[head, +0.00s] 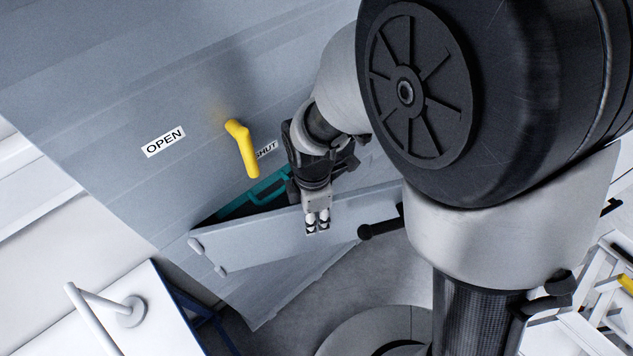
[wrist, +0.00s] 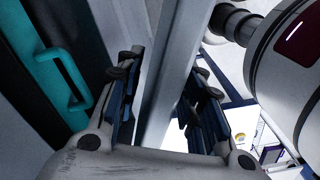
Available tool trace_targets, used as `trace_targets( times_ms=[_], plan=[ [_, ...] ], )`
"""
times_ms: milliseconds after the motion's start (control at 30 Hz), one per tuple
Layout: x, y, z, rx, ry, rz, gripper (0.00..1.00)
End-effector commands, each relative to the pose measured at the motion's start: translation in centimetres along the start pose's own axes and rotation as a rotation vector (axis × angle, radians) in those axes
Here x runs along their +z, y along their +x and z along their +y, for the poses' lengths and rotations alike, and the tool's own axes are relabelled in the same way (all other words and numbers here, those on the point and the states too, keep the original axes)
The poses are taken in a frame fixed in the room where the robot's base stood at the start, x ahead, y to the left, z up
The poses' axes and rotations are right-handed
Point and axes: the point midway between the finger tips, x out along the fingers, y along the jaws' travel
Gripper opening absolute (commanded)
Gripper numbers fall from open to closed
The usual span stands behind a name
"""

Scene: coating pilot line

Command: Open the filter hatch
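The grey filter hatch door (head: 265,242) stands ajar, tilted out from the grey housing. A dark gap shows behind its top edge, with a teal handle (head: 268,188) inside. That teal handle is also at the left of the wrist view (wrist: 62,85). My gripper (head: 317,224) is at the door's upper edge in the head view. In the wrist view its fingers (wrist: 165,115) are apart, with a pale panel edge (wrist: 172,75) showing between them; I cannot tell whether they touch it. A black handle (head: 382,228) sticks out at the door's right.
A yellow lever (head: 243,150) on the housing (head: 110,85) points down between an OPEN label (head: 163,141) and a SHUT label (head: 266,150), which my gripper partly hides. A white surface with a bar handle (head: 100,305) stands at lower left. Grey floor shows below the door.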

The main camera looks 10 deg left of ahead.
Motion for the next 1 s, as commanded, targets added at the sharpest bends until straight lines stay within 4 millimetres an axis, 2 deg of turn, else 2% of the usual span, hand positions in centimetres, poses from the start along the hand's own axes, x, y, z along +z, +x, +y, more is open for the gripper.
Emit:
trace_targets(
  times_ms=[67, 567, 1000],
  plan=[
    [0.00, -0.02, 0.01, 0.000, 0.000, 0.000, 0.34],
    [-0.01, -0.06, 0.02, 0.001, 0.000, 0.000, 0.01],
    [-0.01, -0.07, 0.03, 0.001, 0.000, 0.000, 0.00]
  ],
)
